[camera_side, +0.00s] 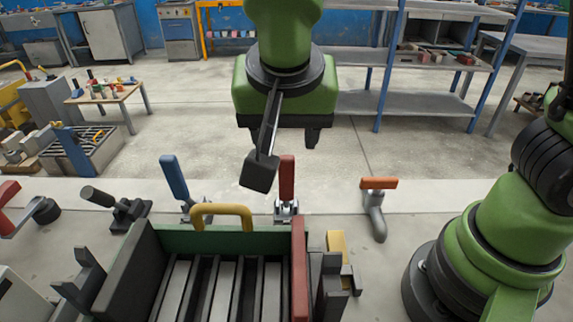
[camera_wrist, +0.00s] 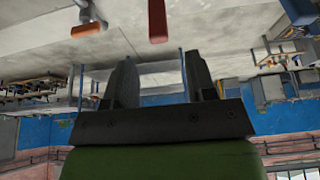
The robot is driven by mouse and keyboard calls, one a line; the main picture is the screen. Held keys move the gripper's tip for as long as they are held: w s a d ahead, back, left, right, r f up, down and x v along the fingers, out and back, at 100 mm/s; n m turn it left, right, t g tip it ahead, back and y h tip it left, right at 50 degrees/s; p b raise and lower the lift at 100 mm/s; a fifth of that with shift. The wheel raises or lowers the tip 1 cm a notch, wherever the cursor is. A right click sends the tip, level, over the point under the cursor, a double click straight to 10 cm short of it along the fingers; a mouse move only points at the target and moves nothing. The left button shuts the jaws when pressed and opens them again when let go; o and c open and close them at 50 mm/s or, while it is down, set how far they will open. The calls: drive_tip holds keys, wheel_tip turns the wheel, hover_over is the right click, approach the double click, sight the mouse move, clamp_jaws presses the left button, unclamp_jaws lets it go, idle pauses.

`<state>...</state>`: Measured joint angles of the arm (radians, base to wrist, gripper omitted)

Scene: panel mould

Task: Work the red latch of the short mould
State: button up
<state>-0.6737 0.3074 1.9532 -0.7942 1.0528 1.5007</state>
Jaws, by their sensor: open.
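A red latch handle (camera_side: 287,178) stands upright on a metal clamp base behind the mould in the side view. It also shows as a red bar (camera_wrist: 157,20) at the top of the wrist view. The mould (camera_side: 205,242) is an open box with a green back wall and several grey slats. My gripper (camera_side: 292,140) is open and empty, above and beyond the red handle, apart from it. Its two dark fingers (camera_wrist: 161,82) stand apart in the wrist view. The dark wrist camera box hangs in front, close to the red handle's left side in the picture.
A blue upright handle (camera_side: 174,177) and a black lever (camera_side: 98,196) stand left of the red handle. A yellow loop handle (camera_side: 222,210) rises at the mould's back. An orange-topped handle (camera_side: 379,184) stands to the right. The floor between is clear.

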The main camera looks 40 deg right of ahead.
sight(286, 157)
drive_tip(key=x, duration=0.9)
drive_tip(key=shift+d+f, duration=0.1)
drive_tip(key=shift+c, duration=0.2)
clamp_jaws()
